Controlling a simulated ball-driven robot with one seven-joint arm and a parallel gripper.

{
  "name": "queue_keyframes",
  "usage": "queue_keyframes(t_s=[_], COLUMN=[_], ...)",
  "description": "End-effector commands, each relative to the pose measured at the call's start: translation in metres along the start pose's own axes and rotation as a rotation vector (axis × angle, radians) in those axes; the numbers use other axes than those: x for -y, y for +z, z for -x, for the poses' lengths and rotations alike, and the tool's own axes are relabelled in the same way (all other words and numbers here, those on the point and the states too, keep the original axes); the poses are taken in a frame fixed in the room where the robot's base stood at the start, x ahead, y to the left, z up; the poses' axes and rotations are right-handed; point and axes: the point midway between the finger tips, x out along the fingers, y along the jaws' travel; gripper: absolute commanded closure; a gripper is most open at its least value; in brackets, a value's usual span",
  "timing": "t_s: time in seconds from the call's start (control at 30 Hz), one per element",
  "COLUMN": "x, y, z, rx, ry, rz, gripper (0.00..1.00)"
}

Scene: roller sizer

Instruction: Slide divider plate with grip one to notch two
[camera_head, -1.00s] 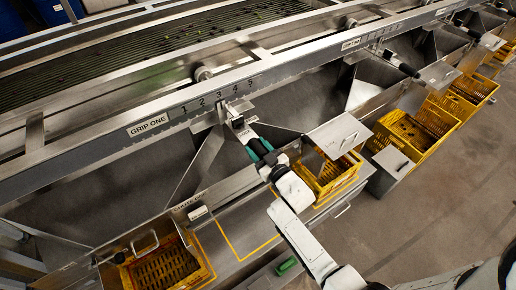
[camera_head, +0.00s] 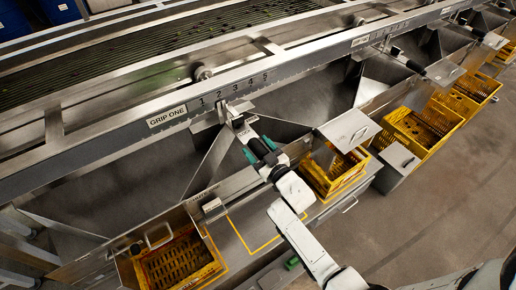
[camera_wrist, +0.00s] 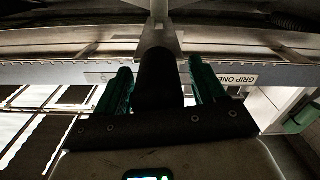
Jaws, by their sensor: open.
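The divider plate's dark cylindrical grip (camera_wrist: 158,80) stands upright in the wrist view, joined to a metal bracket (camera_wrist: 158,38) above. My gripper (camera_wrist: 162,85) has its green fingers apart, one on each side of the grip; firm contact cannot be told. In the head view my gripper (camera_head: 262,150) is at the grip's lower end, and the bracket (camera_head: 229,111) meets the numbered rail (camera_head: 300,68) below numbers 2 and 3, nearer 2. Whether it sits in a notch is unclear. The rail bears the label GRIP ONE (camera_head: 167,116). The plate itself is mostly hidden.
Sloped metal chutes lie below the rail. A yellow crate (camera_head: 222,266) stands at lower left, another (camera_head: 309,177) right of my gripper, and several farther right. A second grip (camera_head: 409,61) hangs farther along. Grey floor (camera_head: 440,190) is open at right.

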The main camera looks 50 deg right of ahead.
Motion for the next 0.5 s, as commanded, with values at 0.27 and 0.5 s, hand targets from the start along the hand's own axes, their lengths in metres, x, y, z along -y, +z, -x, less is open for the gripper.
queue_keyframes(t_s=[0.27, 0.5], x=[0.000, 0.001], y=[0.001, 0.003], z=[0.003, 0.035], rx=[0.001, 0.003], ry=[0.000, 0.000], rz=[0.000, -0.001], gripper=[0.31, 0.31])
